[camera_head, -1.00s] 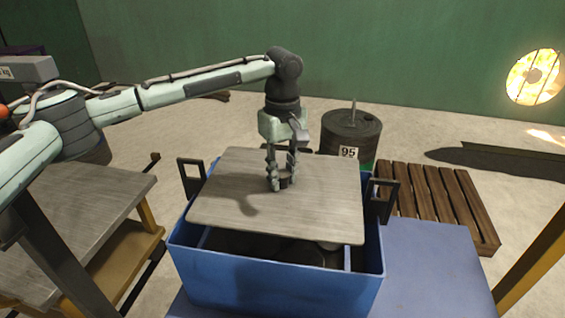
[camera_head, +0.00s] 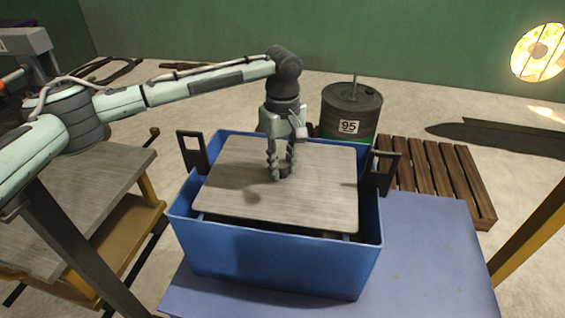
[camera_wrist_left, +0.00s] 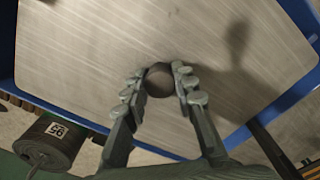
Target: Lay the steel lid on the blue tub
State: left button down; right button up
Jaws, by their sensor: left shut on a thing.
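The steel lid (camera_head: 310,203) is a flat grey plate with rounded corners, lying within the rim of the blue tub (camera_head: 270,262) in the head view. A dark gap shows along its front edge; I cannot tell whether it rests on anything inside. My left gripper (camera_head: 282,172) points down at the lid's middle, shut on its round knob. In the left wrist view, the fingers (camera_wrist_left: 160,88) close around the dark knob (camera_wrist_left: 159,78), with the lid (camera_wrist_left: 90,50) behind and the tub's blue rim (camera_wrist_left: 302,20) beyond its edges. My right gripper is not in view.
The tub has black upright handles at left (camera_head: 192,152) and right (camera_head: 382,172). It stands on a blue table (camera_head: 430,240), clear at right. A metal-topped bench (camera_head: 95,190) is at left. A drum (camera_head: 350,108) marked 95 and a wooden pallet (camera_head: 440,175) stand behind.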

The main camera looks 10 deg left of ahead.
pick_arm(q)
jog(key=shift+f, duration=0.25)
dwell(0.4)
jog(key=c, duration=1.2)
grip_release()
jog(key=shift+f, duration=0.1)
